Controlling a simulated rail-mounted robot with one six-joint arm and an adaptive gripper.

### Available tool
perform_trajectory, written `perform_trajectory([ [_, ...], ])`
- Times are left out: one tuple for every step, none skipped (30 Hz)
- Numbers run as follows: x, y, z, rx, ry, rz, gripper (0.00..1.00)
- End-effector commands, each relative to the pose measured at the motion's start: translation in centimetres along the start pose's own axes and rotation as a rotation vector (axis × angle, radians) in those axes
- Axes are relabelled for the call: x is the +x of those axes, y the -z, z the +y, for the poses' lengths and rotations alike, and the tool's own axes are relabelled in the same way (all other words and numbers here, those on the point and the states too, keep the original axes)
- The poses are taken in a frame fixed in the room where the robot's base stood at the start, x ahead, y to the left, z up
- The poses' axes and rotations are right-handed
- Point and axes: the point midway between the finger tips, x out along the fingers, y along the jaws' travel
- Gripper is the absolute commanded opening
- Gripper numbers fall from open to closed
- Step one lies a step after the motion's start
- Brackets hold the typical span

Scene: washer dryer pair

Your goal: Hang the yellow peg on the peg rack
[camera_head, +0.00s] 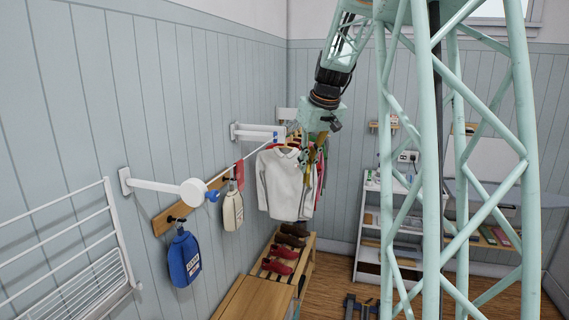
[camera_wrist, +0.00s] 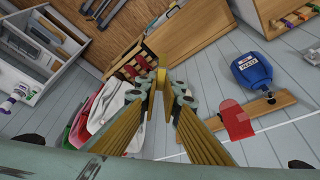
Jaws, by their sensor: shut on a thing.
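My gripper (camera_wrist: 161,88) is shut on the yellow peg (camera_wrist: 161,78), a small upright yellow piece between the fingertips in the wrist view. In the head view my gripper (camera_head: 316,153) is beside the hanging clothes, and the peg cannot be made out there. A wooden unit (camera_wrist: 284,22) with a row of small coloured pieces stands at the upper right of the wrist view; it may be the peg rack. A wooden wall rail with hooks (camera_head: 161,223) also shows, right of the gripper in the wrist view (camera_wrist: 262,106).
A blue bag (camera_head: 184,260) and a cream bag (camera_head: 233,211) hang at the rail, with a red piece (camera_wrist: 235,122) near it. A white shirt (camera_head: 281,182) hangs close to my gripper. A white wall arm (camera_head: 165,187) juts out. A shoe bench (camera_head: 240,300) stands below.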

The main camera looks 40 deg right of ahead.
Motion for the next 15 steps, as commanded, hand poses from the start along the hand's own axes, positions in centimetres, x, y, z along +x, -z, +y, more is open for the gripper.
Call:
perform_trajectory([
  [0.6, -1.3, 1.1, 0.041, -0.018, 0.000, 0.00],
  [0.7, -1.9, 1.7, 0.067, -0.028, -0.001, 0.00],
  [0.9, -2.7, 2.4, 0.100, -0.042, -0.001, 0.00],
  [1.0, -3.3, 3.0, 0.126, -0.053, 0.001, 0.00],
  [1.1, -3.9, 3.5, 0.151, -0.063, 0.000, 0.00],
  [1.3, -4.8, 4.3, 0.184, -0.077, -0.001, 0.00],
  [1.4, -5.4, 4.8, 0.209, -0.086, -0.001, 0.00],
  [1.5, -5.9, 5.3, 0.232, -0.097, -0.001, 0.00],
  [1.6, -6.6, 5.9, 0.263, -0.110, 0.001, 0.00],
  [1.6, -7.2, 6.4, 0.285, -0.119, 0.001, 0.00],
  [1.7, -7.7, 6.8, 0.305, -0.127, 0.000, 0.00],
  [1.8, -8.4, 7.3, 0.331, -0.137, 0.000, 0.00],
  [1.9, -8.8, 7.6, 0.348, -0.144, 0.000, 0.00],
  [1.9, -9.2, 7.9, 0.364, -0.151, -0.001, 0.00],
  [1.9, -9.7, 8.3, 0.384, -0.159, -0.001, 0.00],
])
